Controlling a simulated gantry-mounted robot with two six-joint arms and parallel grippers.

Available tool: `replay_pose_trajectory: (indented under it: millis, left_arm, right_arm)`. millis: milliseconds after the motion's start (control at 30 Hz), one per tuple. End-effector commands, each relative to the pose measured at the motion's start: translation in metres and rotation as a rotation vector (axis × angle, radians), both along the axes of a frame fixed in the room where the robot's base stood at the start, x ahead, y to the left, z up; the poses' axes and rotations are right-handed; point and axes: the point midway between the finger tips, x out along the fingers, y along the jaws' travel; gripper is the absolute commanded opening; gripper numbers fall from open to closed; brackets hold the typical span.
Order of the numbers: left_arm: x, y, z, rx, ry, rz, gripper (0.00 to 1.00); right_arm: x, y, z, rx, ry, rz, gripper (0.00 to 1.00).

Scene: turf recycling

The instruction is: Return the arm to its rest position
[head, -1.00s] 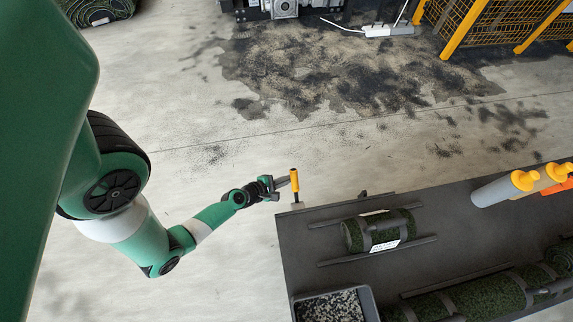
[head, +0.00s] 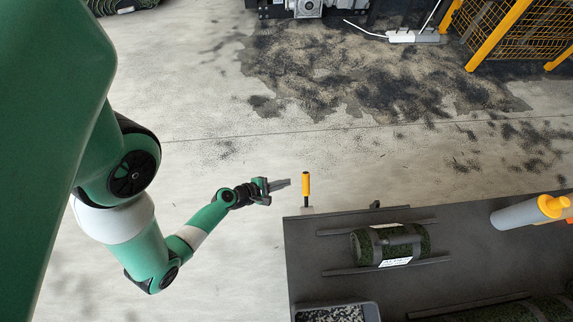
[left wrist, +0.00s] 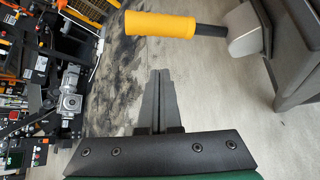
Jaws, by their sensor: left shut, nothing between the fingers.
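My left gripper (head: 280,186) is shut and empty in the head view. It hangs over open floor, just left of the table's back left corner. In the left wrist view its two fingers (left wrist: 157,100) lie together with nothing between them. My right gripper is not in view.
The dark table (head: 302,262) carries a strapped turf roll (head: 418,243) between rails and a bin of granules (head: 372,309). Black granules (head: 350,75) litter the floor. Pale floor (head: 215,270) left of the table is clear.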

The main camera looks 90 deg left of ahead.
Motion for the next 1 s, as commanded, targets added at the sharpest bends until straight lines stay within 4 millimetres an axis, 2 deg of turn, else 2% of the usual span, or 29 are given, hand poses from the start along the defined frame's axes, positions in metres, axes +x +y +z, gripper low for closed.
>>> replay_pose_trajectory:
  millis: [67, 233, 800, 933, 1000]
  left_arm:
    - [-0.013, -0.007, 0.008, 0.000, -0.001, 0.010, 0.00]
    - [-0.024, -0.013, 0.013, 0.000, 0.000, 0.006, 0.00]
    - [-0.028, -0.018, 0.015, 0.001, -0.002, -0.002, 0.00]
    - [-0.016, -0.022, 0.028, 0.020, -0.008, -0.066, 0.00]
    - [0.010, -0.010, 0.052, 0.084, -0.035, -0.158, 0.00]
  right_arm:
    - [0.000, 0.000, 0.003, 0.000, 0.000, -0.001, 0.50]
    - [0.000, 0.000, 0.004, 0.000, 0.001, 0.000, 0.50]
    - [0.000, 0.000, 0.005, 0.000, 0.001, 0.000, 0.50]
    - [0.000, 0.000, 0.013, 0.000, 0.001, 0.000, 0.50]
    - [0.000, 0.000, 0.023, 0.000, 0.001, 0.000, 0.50]
